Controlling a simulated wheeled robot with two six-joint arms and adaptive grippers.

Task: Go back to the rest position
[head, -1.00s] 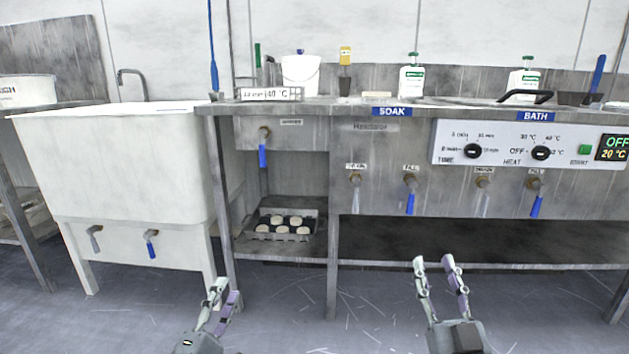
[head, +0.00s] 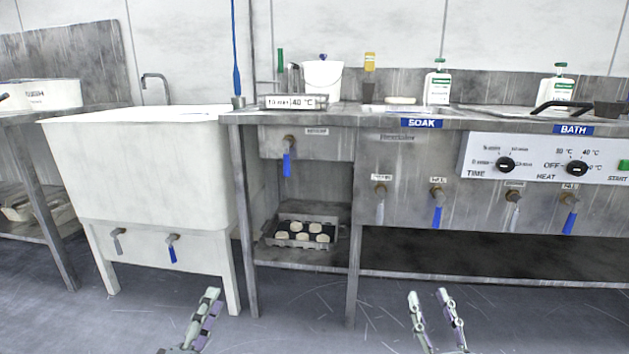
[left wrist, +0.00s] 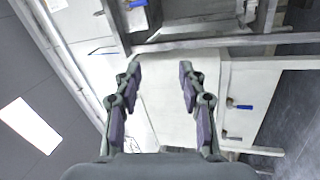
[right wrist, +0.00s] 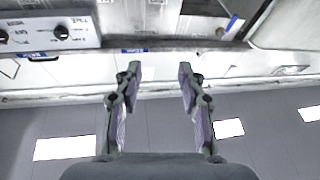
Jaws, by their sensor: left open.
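My left gripper (head: 205,318) is low in the head view, in front of the white sink tub. It is open and empty, and its spread fingers show in the left wrist view (left wrist: 157,90). My right gripper (head: 430,305) is low in the head view, in front of the steel bench's lower shelf. Its fingers stand apart with nothing between them, as the right wrist view shows (right wrist: 157,88). Both grippers are apart from the furniture.
A white sink tub (head: 140,170) stands at the left. The steel bench (head: 400,150) has SOAK and BATH labels, blue-handled taps and a dial panel (head: 545,160). A tray (head: 272,241) with several pale round pieces sits on its lower shelf. The floor in front is clear.

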